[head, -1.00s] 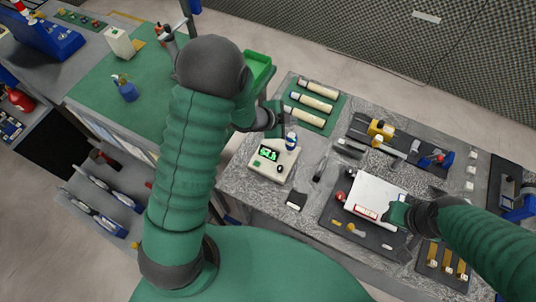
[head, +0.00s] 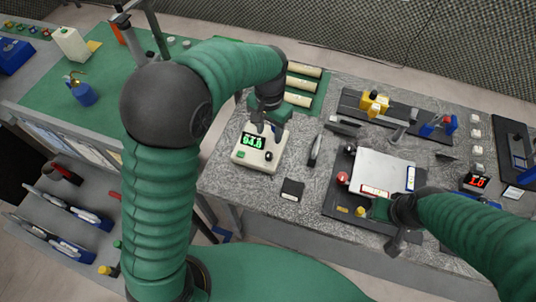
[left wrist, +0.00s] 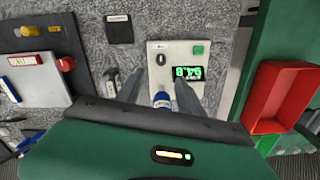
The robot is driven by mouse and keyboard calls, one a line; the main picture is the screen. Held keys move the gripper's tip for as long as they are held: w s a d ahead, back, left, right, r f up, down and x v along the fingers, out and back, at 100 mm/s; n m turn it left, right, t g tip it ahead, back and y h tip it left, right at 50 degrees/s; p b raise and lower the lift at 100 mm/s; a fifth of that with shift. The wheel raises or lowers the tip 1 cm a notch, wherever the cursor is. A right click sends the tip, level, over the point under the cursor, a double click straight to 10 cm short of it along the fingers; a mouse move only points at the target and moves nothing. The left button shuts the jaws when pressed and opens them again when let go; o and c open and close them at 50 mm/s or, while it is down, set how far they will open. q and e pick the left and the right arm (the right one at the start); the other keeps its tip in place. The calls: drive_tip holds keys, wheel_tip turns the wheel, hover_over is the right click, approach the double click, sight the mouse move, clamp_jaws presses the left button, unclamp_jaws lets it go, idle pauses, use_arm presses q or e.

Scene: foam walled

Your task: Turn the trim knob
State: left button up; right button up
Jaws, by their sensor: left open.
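A white box (head: 243,163) stands on the grey stone-patterned bench. It has a lit green display (head: 253,140), a green button (head: 240,155) and a small black knob (head: 269,156). The box also shows in the left wrist view (left wrist: 172,48), with the black knob (left wrist: 160,58) beside the display. My left gripper (head: 267,129) is over the box's far edge.
A white panel (head: 380,168) lies on a dark tray (head: 335,199) to the right. A black square pad (head: 292,189) and a dark tool (head: 315,150) lie near the box. A red tray (left wrist: 283,90) shows at the right of the left wrist view.

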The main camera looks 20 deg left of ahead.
sight(268, 154)
use_arm(q)
drive_tip(key=f, duration=1.3)
drive_tip(key=shift+a+p, duration=0.25)
drive_tip(key=shift+p, duration=0.15)
drive_tip(key=shift+d, duration=0.2)
drive_tip(key=shift+c, duration=0.8)
drive_tip(key=shift+a, duration=0.1)
clamp_jaws()
